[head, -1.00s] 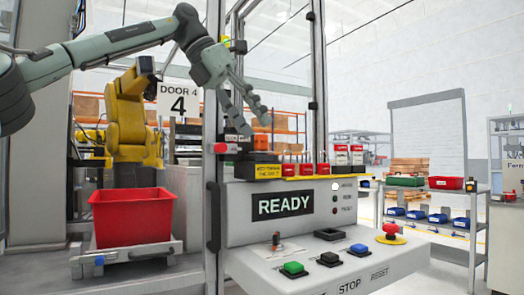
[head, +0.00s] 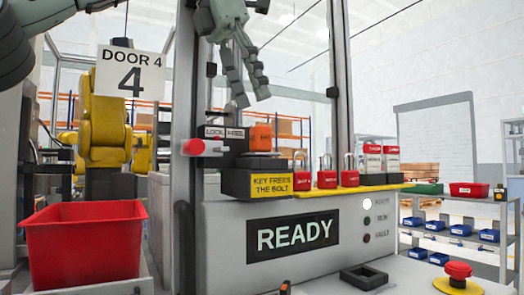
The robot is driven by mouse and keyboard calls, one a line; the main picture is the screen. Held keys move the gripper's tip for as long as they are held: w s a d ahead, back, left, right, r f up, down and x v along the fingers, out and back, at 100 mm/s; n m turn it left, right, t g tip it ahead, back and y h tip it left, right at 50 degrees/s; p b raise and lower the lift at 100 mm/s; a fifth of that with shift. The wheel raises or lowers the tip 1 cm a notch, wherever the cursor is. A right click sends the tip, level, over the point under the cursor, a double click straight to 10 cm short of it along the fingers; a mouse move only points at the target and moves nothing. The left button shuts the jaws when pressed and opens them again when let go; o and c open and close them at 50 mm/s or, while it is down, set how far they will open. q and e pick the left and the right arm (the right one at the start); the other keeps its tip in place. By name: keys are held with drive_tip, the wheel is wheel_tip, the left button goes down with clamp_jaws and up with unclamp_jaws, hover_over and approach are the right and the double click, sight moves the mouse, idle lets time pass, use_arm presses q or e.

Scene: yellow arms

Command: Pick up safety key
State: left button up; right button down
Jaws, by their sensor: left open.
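An orange block-shaped piece (head: 261,137), likely the safety key's head, stands upright at the lock on the door post. My right gripper is not in view.
A red knob (head: 194,147) sticks out left of the lock. Red padlocks (head: 327,172) stand on a yellow shelf to the right. The console with a READY display (head: 293,236) is below. A red bin (head: 84,245) stands at left.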

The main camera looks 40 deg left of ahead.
sight(261, 131)
use_arm(q)
drive_tip(key=x, duration=0.7)
drive_tip(key=shift+s+a+f, duration=0.1)
drive_tip(key=shift+f, duration=0.25)
clamp_jaws()
